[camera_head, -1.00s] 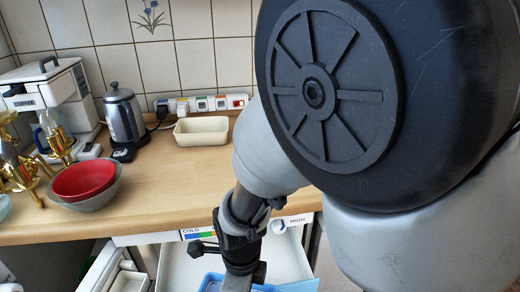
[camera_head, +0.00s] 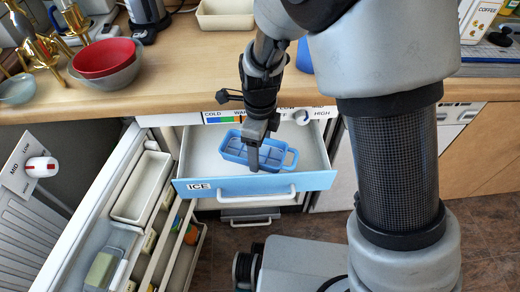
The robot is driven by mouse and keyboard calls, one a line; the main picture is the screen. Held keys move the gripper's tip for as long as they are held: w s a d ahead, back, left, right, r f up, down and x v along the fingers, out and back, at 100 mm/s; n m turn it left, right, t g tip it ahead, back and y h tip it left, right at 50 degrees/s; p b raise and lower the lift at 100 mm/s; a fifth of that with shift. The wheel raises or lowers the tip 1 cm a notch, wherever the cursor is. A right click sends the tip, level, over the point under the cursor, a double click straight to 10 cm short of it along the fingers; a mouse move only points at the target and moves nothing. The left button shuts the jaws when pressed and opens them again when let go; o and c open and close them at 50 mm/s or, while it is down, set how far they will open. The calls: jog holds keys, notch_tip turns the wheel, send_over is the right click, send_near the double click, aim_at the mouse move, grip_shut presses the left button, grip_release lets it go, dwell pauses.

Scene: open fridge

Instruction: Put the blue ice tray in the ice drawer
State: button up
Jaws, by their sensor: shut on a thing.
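The blue ice tray (camera_head: 234,150), with several compartments and a loop handle at its right end, shows inside the outline of the open ice drawer (camera_head: 210,186). The drawer has a pale blue front with an "ICE" label and a white interior. My gripper (camera_head: 253,166) points down, shut on the tray's near side. The fingers and wrist hide part of the tray. I cannot tell whether the tray touches the drawer floor or hangs just above it.
The open fridge door (camera_head: 100,215) with its shelves stands at the left. The wooden counter (camera_head: 180,90) runs above the drawer, holding a red bowl (camera_head: 104,57) in a grey bowl, a kettle (camera_head: 146,12) and a cream container (camera_head: 224,14). A lower handle (camera_head: 250,221) shows below the drawer.

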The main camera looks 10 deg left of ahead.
jog(key=shift+f, duration=0.55)
jog(key=o, duration=1.2)
jog(key=shift+r, duration=0.1)
